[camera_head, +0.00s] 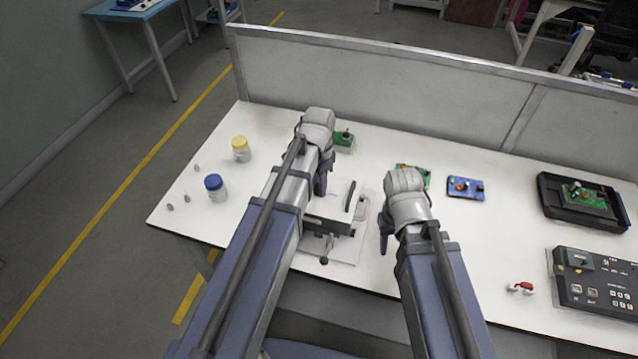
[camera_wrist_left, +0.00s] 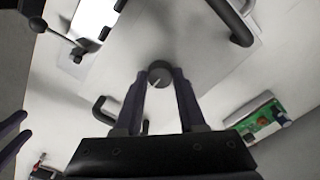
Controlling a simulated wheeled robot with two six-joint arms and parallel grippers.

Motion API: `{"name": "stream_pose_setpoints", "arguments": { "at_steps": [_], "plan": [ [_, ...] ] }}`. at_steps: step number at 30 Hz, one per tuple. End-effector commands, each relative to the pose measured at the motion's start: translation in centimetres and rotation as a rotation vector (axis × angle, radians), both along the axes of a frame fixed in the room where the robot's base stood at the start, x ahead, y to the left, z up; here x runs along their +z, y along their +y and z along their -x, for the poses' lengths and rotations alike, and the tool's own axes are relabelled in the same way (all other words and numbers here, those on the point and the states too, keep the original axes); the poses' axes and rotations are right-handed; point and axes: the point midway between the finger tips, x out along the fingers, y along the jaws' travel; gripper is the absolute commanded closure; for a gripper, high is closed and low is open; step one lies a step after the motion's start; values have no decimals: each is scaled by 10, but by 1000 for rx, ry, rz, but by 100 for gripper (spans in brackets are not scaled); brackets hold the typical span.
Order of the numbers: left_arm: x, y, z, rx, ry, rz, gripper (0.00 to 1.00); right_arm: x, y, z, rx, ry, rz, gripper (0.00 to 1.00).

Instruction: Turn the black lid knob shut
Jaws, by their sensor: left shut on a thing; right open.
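The black lid knob (camera_wrist_left: 160,71) is round with a pale line on its face, on a light grey lid (camera_wrist_left: 200,62). In the left wrist view my left gripper (camera_wrist_left: 161,82) is shut on it, with one finger on each side. In the head view my left gripper (camera_head: 322,186) is above the fixture (camera_head: 340,205), and my arm hides the knob. My right gripper (camera_head: 384,238) is open and empty, to the right of the fixture.
Black curved handles (camera_wrist_left: 240,28) stand beside the knob. A ball-ended lever (camera_head: 325,258) is at the fixture's front. Green boards (camera_head: 343,139), a blue board (camera_head: 465,188), two jars (camera_head: 215,187) and a black control box (camera_head: 595,283) lie around.

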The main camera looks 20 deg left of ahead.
Motion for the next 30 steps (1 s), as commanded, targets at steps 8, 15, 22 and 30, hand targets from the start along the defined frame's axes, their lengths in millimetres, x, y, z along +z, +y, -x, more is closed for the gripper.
{"name": "stream_pose_setpoints", "arguments": {
  "at_steps": [8,15,22,30],
  "plan": [
    [0,0,0,0,0,0,100,0,0,0,0,0,0,53],
    [0,0,0,15,0,0,100,0,0,0,0,0,0,53],
    [0,0,0,117,0,0,100,0,0,0,0,0,0,53],
    [0,0,0,353,0,0,100,0,0,0,0,0,0,53]
  ]
}}
